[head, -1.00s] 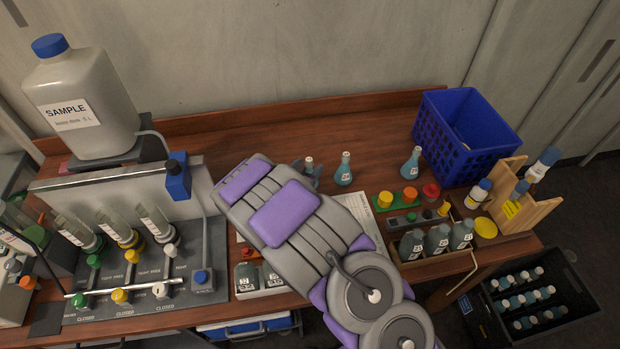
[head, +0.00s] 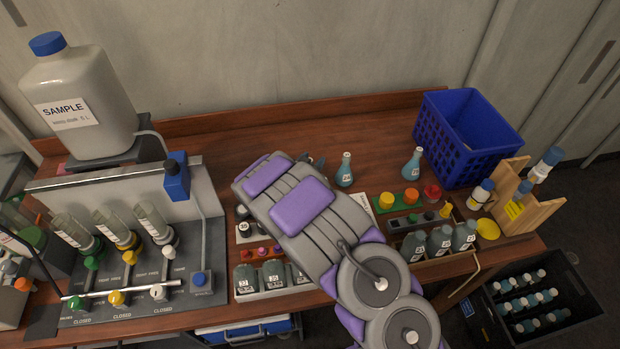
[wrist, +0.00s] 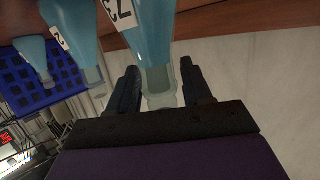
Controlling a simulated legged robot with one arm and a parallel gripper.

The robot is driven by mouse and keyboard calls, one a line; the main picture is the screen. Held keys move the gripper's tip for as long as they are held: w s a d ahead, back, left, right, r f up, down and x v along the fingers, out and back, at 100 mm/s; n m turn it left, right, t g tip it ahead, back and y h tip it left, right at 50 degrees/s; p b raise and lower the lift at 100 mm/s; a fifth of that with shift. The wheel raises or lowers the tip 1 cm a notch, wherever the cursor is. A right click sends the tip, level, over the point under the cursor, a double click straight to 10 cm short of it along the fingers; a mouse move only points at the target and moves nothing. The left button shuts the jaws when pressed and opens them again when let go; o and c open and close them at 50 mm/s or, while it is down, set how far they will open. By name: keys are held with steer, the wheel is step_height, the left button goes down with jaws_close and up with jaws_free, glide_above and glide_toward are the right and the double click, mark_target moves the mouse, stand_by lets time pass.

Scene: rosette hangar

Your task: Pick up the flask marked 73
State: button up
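The flask marked 73 (wrist: 150,35) is blue with a pale clear neck and a white label reading 73. It shows upside down in the wrist view, and its neck lies between the two fingers of my gripper (wrist: 160,88). Narrow gaps show beside the neck, so the fingers look open around it, not clamped. In the head view, my arm hides this flask, and only dark fingertips of my gripper (head: 316,160) show beyond the arm.
Two more blue flasks stand to the right, a near one (head: 345,170) and a farther one (head: 412,163) beside a blue crate (head: 440,140). Grey bottles (head: 273,273) sit in front of my arm. A valve panel (head: 190,255) stands left. The back of the bench (head: 240,140) is clear.

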steer(key=shift+a, duration=0.3)
steer(key=c, duration=0.4)
steer(key=shift+d, duration=0.3)
jaws_close()
steer(key=shift+a, duration=0.2)
steer(key=shift+r, duration=0.1)
steer(key=shift+r, duration=0.2)
step_height(320, 180, up, 4)
steer(key=shift+f+p, duration=0.2)
steer(key=shift+p, duration=0.45)
steer(key=s+a+p, duration=0.1)
steer(key=s+a, duration=0.3)
steer(key=a, duration=0.2)
steer(key=s+a+r+p, duration=0.1)
steer(key=s+a, duration=0.3)
steer(key=a, duration=0.3)
steer(key=shift+s+a+p, duration=0.15)
steer(key=shift+a+p, duration=0.05)
steer(key=shift+p, duration=0.2)
